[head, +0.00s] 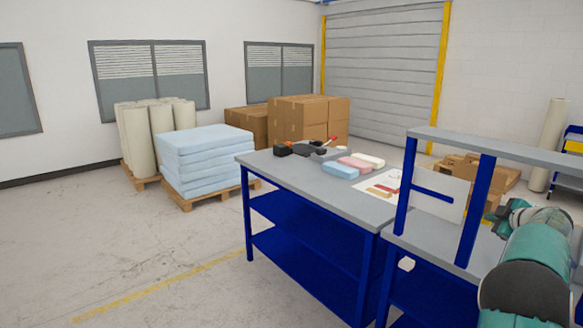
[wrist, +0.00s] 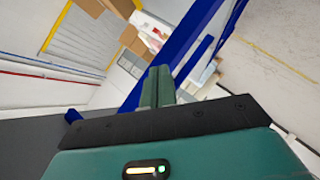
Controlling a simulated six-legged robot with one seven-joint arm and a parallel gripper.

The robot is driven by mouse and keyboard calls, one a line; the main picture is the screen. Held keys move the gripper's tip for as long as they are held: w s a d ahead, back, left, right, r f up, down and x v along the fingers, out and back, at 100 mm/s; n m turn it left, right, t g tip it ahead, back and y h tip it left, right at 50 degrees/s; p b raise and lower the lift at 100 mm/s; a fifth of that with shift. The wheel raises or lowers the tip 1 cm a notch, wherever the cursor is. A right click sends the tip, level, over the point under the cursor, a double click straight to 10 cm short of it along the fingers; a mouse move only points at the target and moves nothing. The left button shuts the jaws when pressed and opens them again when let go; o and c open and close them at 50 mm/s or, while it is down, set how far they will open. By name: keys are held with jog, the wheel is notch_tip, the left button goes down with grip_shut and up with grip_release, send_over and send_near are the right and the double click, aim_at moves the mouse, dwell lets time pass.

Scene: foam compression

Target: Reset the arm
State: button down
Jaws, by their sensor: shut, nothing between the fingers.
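My arm, teal and black, shows at the right edge in the head view, beside the grey shelf unit; its fingers are not clear there. In the wrist view my gripper (wrist: 158,88) has its teal fingers pressed together, shut and empty. Its tip points past a blue shelf post (wrist: 180,62) toward the far part of the room. The wrist view is strongly tilted.
A grey-topped blue workbench (head: 290,178) holds foam blocks (head: 340,170) in blue, pink and cream and a black tool (head: 300,149). A raised shelf (head: 500,145) on blue posts stands near my arm. Stacked blue foam sheets (head: 205,160) sit on a pallet. The floor at left is clear.

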jog(key=s+a+r+m+t+h, duration=0.1)
jog(key=s+a+r+m+h, duration=0.2)
jog(key=r, duration=0.5)
jog(key=s+a+r+m+t+h, duration=0.25)
jog(key=a+r+m, duration=0.2)
jog(key=r, duration=0.35)
jog(key=s+a+m+g+h, duration=0.1)
jog(key=s+a+m+g, duration=0.3)
jog(key=s+a, duration=0.55)
jog(key=s+a+f+g+y, duration=0.3)
jog(key=s+a+f, duration=0.6)
jog(key=s+a, duration=0.4)
jog(key=s+a+f+g+y, duration=0.3)
jog(key=s+a+f, duration=0.5)
jog(key=s+a, duration=0.5)
jog(key=shift+s+a+f+n+g, duration=0.15)
jog(key=shift+a+f+n+g, duration=0.25)
jog(key=shift+a, duration=0.85)
jog(key=shift+d+y, duration=0.2)
jog(key=shift+y, duration=0.05)
